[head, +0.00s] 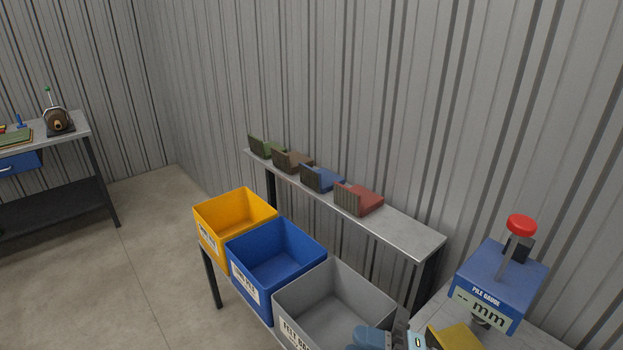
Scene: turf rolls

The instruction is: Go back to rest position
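At the bottom edge, a blue-grey rounded part (372,338) and a dark upright piece (401,326) show in front of the grey bin. They are cut off by the frame, and I cannot tell what they belong to. A yellow piece (456,337) shows just right of them, also cut off.
A yellow bin (214,238), blue bin (246,277) and grey bin (290,318) stand in a row. Behind them, a narrow shelf (405,232) holds several coloured blocks. A blue pile gauge (505,272) with a red knob stands right. A workbench (80,120) is far left; floor between is clear.

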